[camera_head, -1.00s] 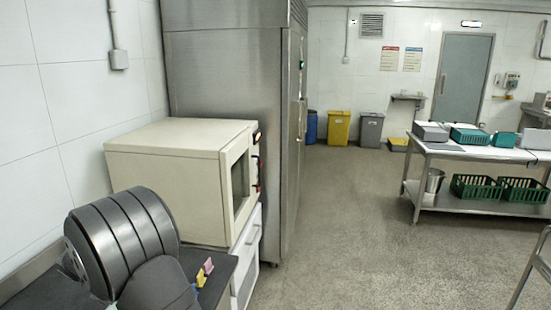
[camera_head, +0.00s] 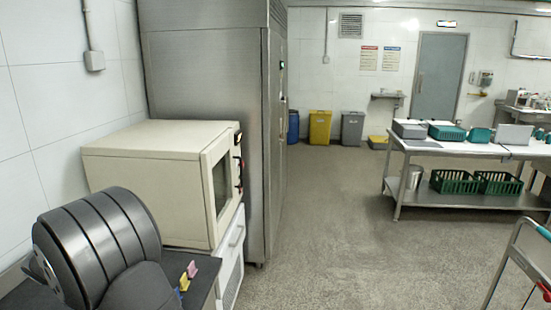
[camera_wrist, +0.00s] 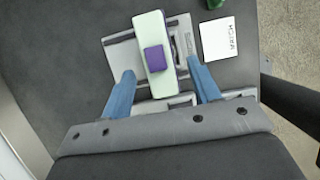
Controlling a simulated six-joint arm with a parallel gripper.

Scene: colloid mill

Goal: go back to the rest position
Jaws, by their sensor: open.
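My gripper (camera_wrist: 160,67) shows in the wrist view with its two blue fingers spread apart. It is open. Between and beyond the fingertips is a pale green slab (camera_wrist: 150,28) with a purple block (camera_wrist: 155,59) on it. The slab lies over a grey device (camera_wrist: 122,50) on a dark surface. The fingers appear apart from the slab; the height between them cannot be told. In the head view my gripper does not show.
A white labelled card (camera_wrist: 217,39) lies right of the device. In the head view a cream oven-like cabinet (camera_head: 150,180) stands before a steel cabinet (camera_head: 205,110). A steel table (camera_head: 470,150) stands at the right, with a metal cart frame (camera_head: 515,255) nearer. Open floor lies between.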

